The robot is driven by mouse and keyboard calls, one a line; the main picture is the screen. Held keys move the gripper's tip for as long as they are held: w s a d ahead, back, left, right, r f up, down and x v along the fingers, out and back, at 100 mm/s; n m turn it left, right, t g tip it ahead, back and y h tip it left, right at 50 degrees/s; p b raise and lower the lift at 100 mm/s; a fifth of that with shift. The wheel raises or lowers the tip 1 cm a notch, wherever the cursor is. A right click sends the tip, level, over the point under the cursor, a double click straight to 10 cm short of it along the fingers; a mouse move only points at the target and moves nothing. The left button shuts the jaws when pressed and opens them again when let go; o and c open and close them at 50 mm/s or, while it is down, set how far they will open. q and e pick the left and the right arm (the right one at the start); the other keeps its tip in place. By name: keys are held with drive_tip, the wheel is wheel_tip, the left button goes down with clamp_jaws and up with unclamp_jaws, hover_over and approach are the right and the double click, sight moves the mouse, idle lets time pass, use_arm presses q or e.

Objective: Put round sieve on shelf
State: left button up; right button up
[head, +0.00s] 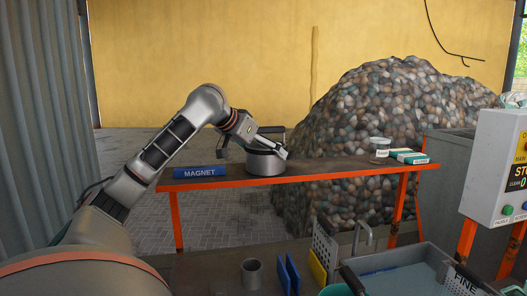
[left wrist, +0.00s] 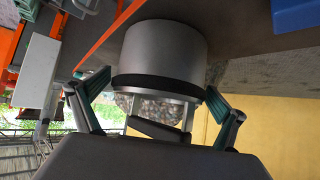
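A grey metal round sieve (head: 266,164) stands upright on the orange-edged shelf (head: 325,171) in the head view. In the left wrist view, the round sieve (left wrist: 160,50) appears upside down, with a dark band and a bracket handle between the fingers. My left gripper (head: 272,143) is just above the sieve. In the left wrist view, its fingers (left wrist: 148,92) are spread wide on either side of the sieve's rim and handle. I cannot tell whether they touch it. My right gripper is not in view.
A blue MAGNET block (head: 200,171) lies left of the sieve. A white tub (head: 380,147) and green-white boxes (head: 409,156) are at the shelf's right end. A stone pile (head: 385,105) rises behind. Below are a grey bin (head: 415,262), a cup (head: 251,273) and several colored panels.

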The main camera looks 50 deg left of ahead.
use_arm(q)
drive_tip(key=shift+r, duration=0.15)
drive_tip(key=shift+r, duration=0.25)
drive_tip(key=shift+s, duration=0.35)
drive_tip(key=b+v, duration=0.4)
drive_tip(key=v, duration=0.7)
drive_tip(key=shift+s+d+r, duration=0.1)
drive_tip(key=shift+d+r, duration=0.05)
